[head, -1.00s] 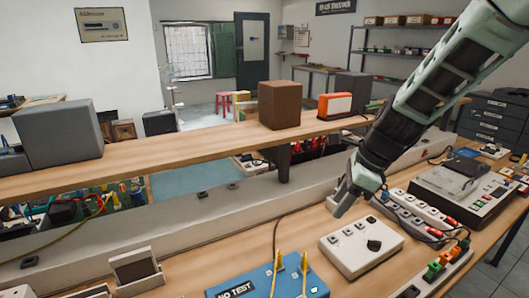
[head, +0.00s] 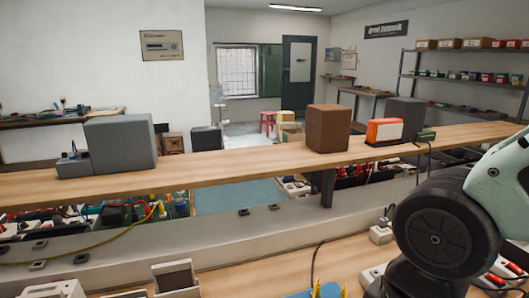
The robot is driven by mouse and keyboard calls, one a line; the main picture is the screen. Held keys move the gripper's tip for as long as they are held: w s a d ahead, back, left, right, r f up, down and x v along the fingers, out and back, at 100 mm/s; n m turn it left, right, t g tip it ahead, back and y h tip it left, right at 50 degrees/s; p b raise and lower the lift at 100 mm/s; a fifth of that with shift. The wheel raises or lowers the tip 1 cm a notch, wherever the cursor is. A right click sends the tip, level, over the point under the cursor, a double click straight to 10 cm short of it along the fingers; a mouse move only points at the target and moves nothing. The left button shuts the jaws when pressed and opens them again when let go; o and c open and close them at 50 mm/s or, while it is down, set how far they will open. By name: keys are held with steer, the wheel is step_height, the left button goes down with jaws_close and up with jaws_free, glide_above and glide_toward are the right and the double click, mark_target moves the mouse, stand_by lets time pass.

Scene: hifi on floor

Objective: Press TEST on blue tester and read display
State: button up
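The blue tester (head: 302,295) shows only as a thin blue strip at the bottom edge, with the tips of yellow clips (head: 318,288) rising from it. Its TEST button and its display are out of frame, so no reading can be seen. A large round joint of my arm fills the lower right. My gripper itself is not in view, and its place relative to the tester cannot be told.
A wooden shelf (head: 240,163) crosses above the bench, carrying a grey speaker (head: 120,143), a brown box (head: 328,128) and an orange device (head: 384,131). A small framed item (head: 175,277) stands on the bench (head: 240,275) at lower left.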

jaws_close()
stand_by(1.6)
